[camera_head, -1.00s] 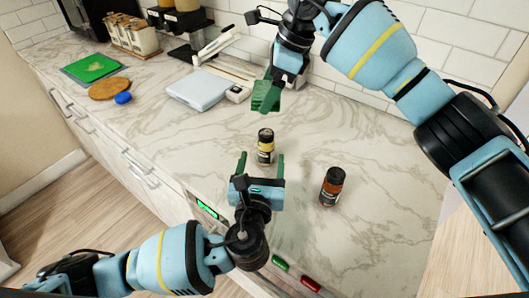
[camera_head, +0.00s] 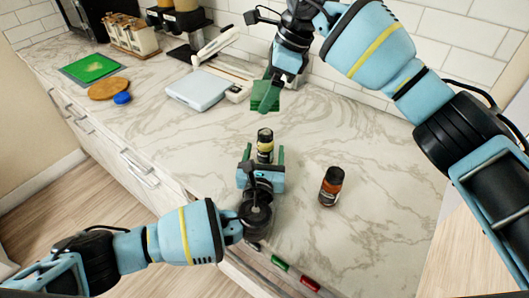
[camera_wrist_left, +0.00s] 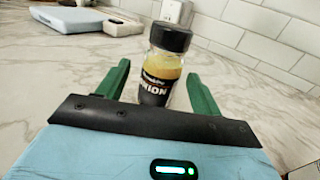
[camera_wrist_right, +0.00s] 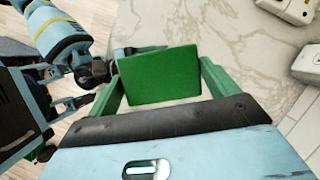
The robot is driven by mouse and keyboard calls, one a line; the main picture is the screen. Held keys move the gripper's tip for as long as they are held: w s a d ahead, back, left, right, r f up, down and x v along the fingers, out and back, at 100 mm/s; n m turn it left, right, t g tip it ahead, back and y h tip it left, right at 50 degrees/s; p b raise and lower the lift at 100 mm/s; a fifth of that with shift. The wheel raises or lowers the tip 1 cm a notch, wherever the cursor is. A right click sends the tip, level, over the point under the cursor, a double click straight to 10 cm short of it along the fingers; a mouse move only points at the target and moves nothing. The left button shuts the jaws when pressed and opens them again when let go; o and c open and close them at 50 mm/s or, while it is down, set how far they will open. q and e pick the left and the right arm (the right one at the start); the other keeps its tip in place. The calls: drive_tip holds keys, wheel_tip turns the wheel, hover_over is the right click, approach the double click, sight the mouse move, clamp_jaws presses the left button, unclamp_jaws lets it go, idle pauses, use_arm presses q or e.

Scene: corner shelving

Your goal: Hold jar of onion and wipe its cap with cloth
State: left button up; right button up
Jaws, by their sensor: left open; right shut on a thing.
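The onion jar (camera_head: 265,138) stands upright on the counter, with a black cap and yellowish contents. Its label, partly reading "NION", shows in the left wrist view (camera_wrist_left: 160,85). My left gripper (camera_head: 264,154) is open, with its green fingers on either side of the jar's lower part; gaps show between fingers and jar in the left wrist view (camera_wrist_left: 157,88). My right gripper (camera_head: 268,88) is shut on a green square cloth (camera_wrist_right: 160,75) and holds it above the counter, behind the jar. The cloth also shows in the head view (camera_head: 265,102), apart from the cap.
A second jar (camera_head: 331,187) with a black cap and reddish-brown contents stands to the right of my left gripper. A pale scale-like box (camera_head: 197,89), a green board (camera_head: 90,67), a round brown board (camera_head: 109,89) and a blue object (camera_head: 122,98) lie further left. The counter's right side is clear.

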use_arm(q)
drive_tip(key=c, duration=1.1)
drive_tip(key=shift+c, duration=0.2)
drive_tip(key=o, duration=1)
drive_tip(key=shift+c, duration=0.2)
drive_tip(key=c, duration=1)
